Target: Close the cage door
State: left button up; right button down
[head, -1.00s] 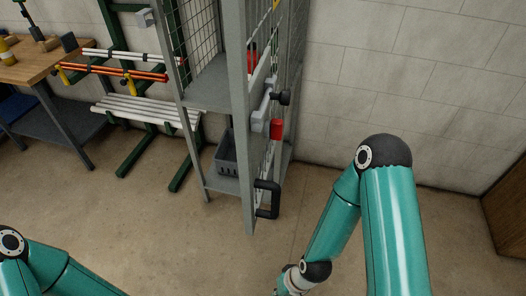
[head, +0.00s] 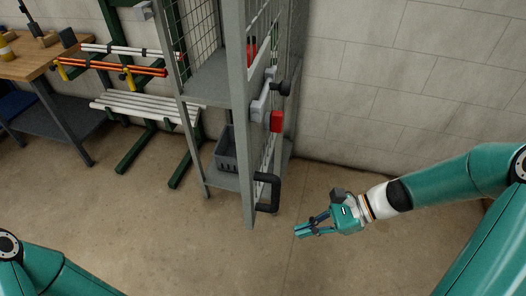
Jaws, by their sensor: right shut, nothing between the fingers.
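The grey mesh cage (head: 185,140) stands left of centre with shelves inside. Its door (head: 264,145) appears as a narrow, steeply angled panel on the right side; I cannot tell how far it is open. A black pull handle (head: 275,192) is low on this panel. A grey latch bar (head: 262,98) with a black knob and a red block (head: 277,121) sit higher up. My right gripper (head: 300,231) is shut and empty, pointing left, right of and below the black handle in the picture and apart from it. My left gripper is out of view.
A grey basket (head: 226,150) sits on the cage's lower shelf. A green rack (head: 140,105) with white and orange bars and a wooden workbench (head: 35,60) stand left. The pale block wall (head: 400,80) is behind. Floor right of the cage is clear.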

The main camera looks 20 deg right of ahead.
jog(key=w+d+r+m+t+y, duration=0.1)
jog(key=d+r+m+t+y, duration=0.15)
jog(key=r, duration=0.75)
jog(key=w+d+r+m+t+y, duration=0.15)
jog(key=r+t, duration=0.25)
jog(key=r, duration=0.5)
jog(key=p, duration=0.2)
send_near(251, 148)
jog(key=x, duration=0.6)
jog(key=shift+w+a, duration=0.2)
jog(key=shift+a, duration=0.05)
jog(key=shift+w+a, duration=0.2)
jog(key=shift+a, duration=0.1)
jog(key=shift+a, duration=0.1)
jog(key=shift+f, duration=0.1)
